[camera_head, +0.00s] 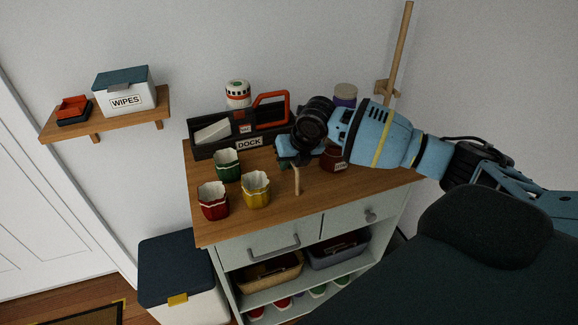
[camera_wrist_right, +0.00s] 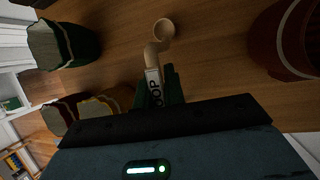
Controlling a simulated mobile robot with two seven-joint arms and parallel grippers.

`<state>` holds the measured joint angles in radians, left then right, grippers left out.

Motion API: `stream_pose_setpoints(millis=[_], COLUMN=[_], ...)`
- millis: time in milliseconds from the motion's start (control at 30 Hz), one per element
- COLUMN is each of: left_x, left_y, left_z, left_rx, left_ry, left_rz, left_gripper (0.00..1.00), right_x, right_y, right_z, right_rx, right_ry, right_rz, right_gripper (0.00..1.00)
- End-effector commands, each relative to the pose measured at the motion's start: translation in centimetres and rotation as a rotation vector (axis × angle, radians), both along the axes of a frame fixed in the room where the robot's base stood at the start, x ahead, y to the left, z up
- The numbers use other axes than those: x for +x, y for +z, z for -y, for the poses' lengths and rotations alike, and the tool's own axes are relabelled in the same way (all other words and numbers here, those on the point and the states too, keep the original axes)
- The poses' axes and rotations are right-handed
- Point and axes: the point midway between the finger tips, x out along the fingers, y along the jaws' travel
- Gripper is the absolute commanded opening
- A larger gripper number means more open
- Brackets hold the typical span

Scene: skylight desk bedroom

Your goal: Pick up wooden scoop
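In the head view, a pale piece of the scoop (camera_head: 297,180) shows below my right gripper (camera_head: 292,162), over the wooden desktop (camera_head: 275,205). Whether the scoop touches the desktop is unclear. My left gripper is not in view.
Green (camera_head: 227,164), red (camera_head: 213,201) and yellow (camera_head: 256,190) cups stand left of the gripper. A brown-red jar (camera_head: 333,158) stands close on its right. A black DOCK caddy (camera_head: 215,135) with an orange handle is behind. The front right desktop is clear.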

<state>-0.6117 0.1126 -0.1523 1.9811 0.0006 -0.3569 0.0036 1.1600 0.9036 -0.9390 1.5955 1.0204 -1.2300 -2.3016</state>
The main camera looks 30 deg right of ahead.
Motion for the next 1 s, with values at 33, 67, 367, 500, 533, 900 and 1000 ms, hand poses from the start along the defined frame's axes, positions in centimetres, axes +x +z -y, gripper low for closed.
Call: stream_pose_setpoints(millis=[33,67,367,500,533,900,1000], left_x=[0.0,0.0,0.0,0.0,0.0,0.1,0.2], left_y=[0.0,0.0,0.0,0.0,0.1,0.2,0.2], left_z=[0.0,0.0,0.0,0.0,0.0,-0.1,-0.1], left_rx=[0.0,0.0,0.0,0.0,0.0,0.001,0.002], left_ry=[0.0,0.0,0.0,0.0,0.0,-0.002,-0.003], left_rz=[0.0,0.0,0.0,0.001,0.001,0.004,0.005], left_gripper=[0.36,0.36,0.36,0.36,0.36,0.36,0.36], right_x=[0.0,0.0,0.0,0.1,0.1,0.1,0.0], right_y=[0.0,0.0,0.1,1.2,1.7,8.2,9.3], right_z=[0.0,0.0,0.0,0.0,0.1,0.0,0.0], right_rx=[0.0,0.0,0.0,0.0,0.0,0.001,0.0], right_ry=[0.0,0.0,0.0,-0.001,-0.001,0.0,0.0], right_rz=[0.0,0.0,0.001,0.004,0.004,0.003,0.002], right_gripper=[0.02,0.0,0.0,0.0,0.0,0.0,0.0])
